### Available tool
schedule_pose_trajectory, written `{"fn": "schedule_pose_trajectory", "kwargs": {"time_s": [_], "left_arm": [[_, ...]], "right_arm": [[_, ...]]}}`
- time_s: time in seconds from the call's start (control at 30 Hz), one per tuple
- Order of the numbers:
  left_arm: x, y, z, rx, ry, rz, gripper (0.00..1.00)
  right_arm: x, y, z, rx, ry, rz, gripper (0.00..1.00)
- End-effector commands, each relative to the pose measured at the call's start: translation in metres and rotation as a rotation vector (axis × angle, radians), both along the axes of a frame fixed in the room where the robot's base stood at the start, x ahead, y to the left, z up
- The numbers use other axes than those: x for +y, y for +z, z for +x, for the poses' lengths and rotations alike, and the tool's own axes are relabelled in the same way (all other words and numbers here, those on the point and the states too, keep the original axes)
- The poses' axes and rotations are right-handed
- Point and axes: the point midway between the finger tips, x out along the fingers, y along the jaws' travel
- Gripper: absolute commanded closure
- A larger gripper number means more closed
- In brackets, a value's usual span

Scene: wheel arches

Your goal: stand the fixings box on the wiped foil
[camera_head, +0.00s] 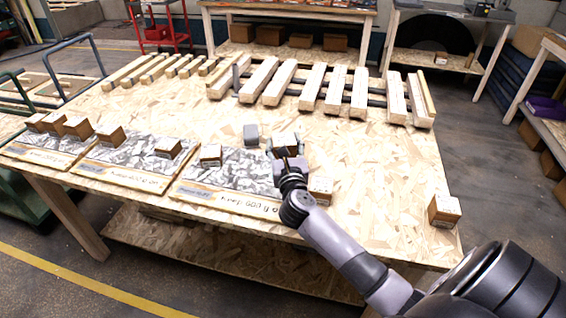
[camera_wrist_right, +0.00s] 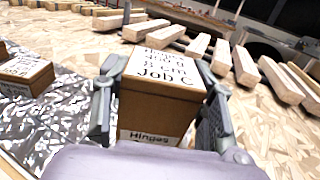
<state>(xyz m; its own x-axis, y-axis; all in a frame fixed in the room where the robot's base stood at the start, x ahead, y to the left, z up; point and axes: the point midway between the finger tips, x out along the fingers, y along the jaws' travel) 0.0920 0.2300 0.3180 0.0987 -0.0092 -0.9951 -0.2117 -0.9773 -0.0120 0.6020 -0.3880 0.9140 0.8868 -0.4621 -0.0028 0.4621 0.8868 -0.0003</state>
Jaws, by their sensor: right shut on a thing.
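My right gripper (camera_head: 287,153) is shut on a brown box (camera_head: 285,140). In the right wrist view the box (camera_wrist_right: 155,105) sits upright between the fingers, its white top label reading "Job C" and its front label "Hinges". It is by the far right corner of the right foil sheet (camera_head: 240,171); its height is unclear. That sheet has a front strip reading "Keep 600 g o..." and carries one box (camera_head: 211,154). The middle foil sheet (camera_head: 125,160) carries boxes near its left and right sides. The left foil sheet (camera_head: 45,150) carries several. I cannot tell which was wiped. My left gripper is out of view.
A small grey block (camera_head: 251,134) stands behind the right foil. One box (camera_head: 320,190) stands right of that foil, and another (camera_head: 444,210) near the table's right edge. Wooden slats (camera_head: 311,88) line the back. The board (camera_head: 385,165) is bare at centre right.

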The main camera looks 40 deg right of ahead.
Motion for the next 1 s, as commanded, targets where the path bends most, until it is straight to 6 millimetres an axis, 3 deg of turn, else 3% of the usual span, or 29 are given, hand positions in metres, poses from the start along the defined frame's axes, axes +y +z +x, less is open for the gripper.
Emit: {"fn": "schedule_pose_trajectory", "kwargs": {"time_s": [0.17,0.4,0.83,0.87,1.0], "left_arm": [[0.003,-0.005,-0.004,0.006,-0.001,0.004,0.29],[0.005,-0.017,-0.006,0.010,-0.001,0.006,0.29],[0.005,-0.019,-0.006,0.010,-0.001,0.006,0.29],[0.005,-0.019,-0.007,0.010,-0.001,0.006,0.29],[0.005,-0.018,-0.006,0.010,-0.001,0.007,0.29]], "right_arm": [[0.000,-0.013,0.000,-0.004,0.001,-0.002,0.94],[0.000,-0.046,0.001,-0.004,0.000,-0.002,0.94],[0.000,-0.052,0.000,-0.005,0.000,-0.001,0.94],[0.000,-0.053,0.000,-0.002,0.000,0.000,0.48],[0.000,-0.052,0.000,-0.002,0.000,-0.001,0.39]]}}
